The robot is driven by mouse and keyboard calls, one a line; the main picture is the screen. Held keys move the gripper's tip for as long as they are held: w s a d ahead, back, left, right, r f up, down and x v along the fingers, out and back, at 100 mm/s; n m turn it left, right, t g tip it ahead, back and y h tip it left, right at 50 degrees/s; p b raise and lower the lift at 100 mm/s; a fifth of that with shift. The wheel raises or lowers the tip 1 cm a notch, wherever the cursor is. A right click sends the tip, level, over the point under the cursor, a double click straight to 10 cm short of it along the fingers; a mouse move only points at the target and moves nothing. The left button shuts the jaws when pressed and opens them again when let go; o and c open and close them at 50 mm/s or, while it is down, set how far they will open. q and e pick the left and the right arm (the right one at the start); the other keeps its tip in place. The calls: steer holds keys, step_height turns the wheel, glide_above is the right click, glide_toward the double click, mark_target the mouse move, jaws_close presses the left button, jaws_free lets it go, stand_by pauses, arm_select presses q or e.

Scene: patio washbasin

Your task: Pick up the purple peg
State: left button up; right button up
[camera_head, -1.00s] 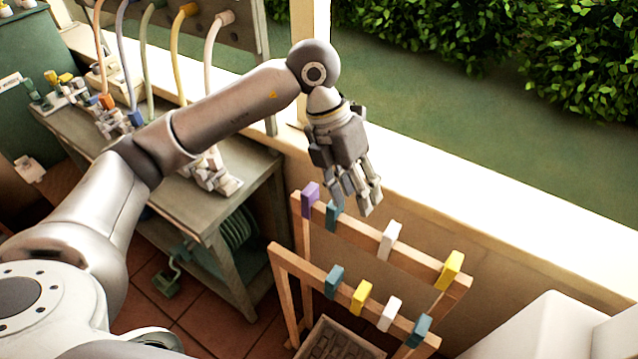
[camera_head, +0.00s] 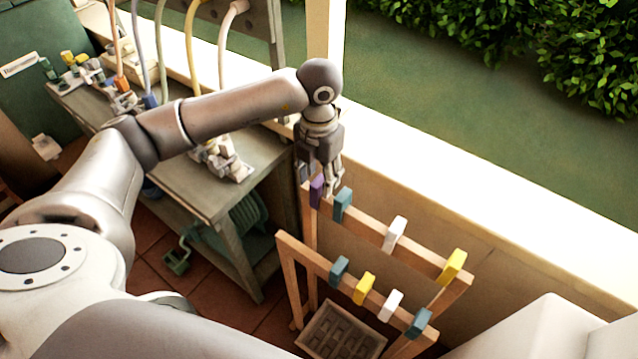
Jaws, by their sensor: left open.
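The purple peg (camera_head: 317,191) sits on the left end of the rear rail of a wooden rack (camera_head: 371,232). My left gripper (camera_head: 318,184) points down at that end of the rail, with its open fingers around or just above the peg. The fingers hide part of the peg's top, and I cannot tell whether they touch it. A teal peg (camera_head: 343,205) sits close to the right of the purple one. My right gripper is not in view.
The rear rail also carries a white peg (camera_head: 394,234) and a yellow peg (camera_head: 452,266). The front rail (camera_head: 313,254) holds several pegs. A tray (camera_head: 338,333) lies below the rack. A workbench (camera_head: 222,193) with hoses stands to the left, and a wall ledge (camera_head: 450,190) runs behind.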

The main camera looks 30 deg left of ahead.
arm_select(q)
steer(key=shift+f, duration=1.15)
steer(key=c, duration=0.9)
steer(key=shift+o, duration=0.2)
